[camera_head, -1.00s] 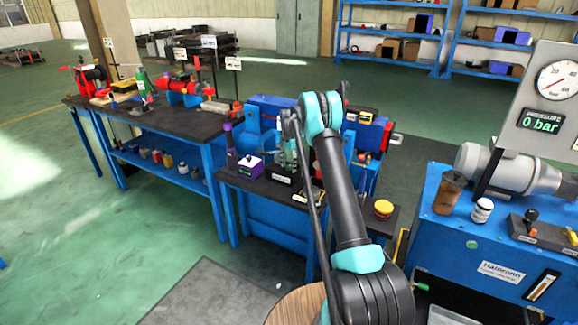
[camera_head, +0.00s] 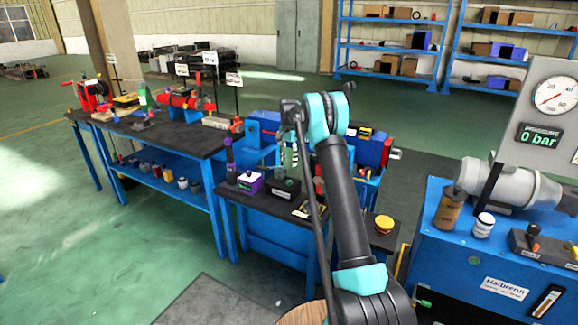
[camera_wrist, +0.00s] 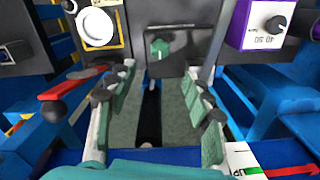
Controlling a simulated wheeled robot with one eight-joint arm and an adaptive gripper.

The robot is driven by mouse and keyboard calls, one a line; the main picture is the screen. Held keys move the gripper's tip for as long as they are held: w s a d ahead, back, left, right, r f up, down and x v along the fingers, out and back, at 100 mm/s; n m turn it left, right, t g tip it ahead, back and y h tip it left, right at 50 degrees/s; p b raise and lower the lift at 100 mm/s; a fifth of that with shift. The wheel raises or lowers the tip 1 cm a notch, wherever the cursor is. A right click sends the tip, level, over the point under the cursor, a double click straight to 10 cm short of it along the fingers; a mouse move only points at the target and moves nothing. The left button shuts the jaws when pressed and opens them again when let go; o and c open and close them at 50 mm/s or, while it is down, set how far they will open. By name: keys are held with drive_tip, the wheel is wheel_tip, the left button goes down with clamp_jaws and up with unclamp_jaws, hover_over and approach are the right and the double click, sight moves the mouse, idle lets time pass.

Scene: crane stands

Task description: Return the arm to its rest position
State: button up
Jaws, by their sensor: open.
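My gripper (camera_wrist: 158,108) is open and empty in the wrist view, with its green-padded fingers spread left and right. Below it, between the fingers, is a grey-green surface with a dark slot. In the head view my black and teal arm (camera_head: 350,200) is raised and bent at the elbow, reaching over the middle bench. The gripper is mostly hidden behind the arm there.
Past the fingertips are a black box with a green knob (camera_wrist: 160,48) and a purple dial box (camera_wrist: 262,25). A red lever (camera_wrist: 75,86) lies left. The pressure-gauge machine (camera_head: 450,265) stands right of my arm. Floor left of the benches is clear (camera_head: 90,240).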

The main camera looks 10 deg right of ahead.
drive_tip(key=shift+r, duration=0.1)
drive_tip(key=s+d+r+n+t, duration=0.1)
drive_tip(key=s+r+n, duration=0.25)
drive_tip(key=s, duration=0.95)
drive_tip(key=s+d+r+n+t, duration=0.15)
drive_tip(key=s+r, duration=0.35)
drive_tip(key=s, duration=0.8)
drive_tip(key=s+f+n+t, duration=0.1)
drive_tip(key=s+f, duration=0.3)
drive_tip(key=s, duration=1)
drive_tip(key=s+d+f+n, duration=0.1)
drive_tip(key=s+f+n, duration=0.3)
drive_tip(key=s, duration=1.1)
drive_tip(key=shift+s+d+f+t, duration=0.25)
drive_tip(key=shift+d+f+t, duration=0.1)
drive_tip(key=shift+f, duration=0.1)
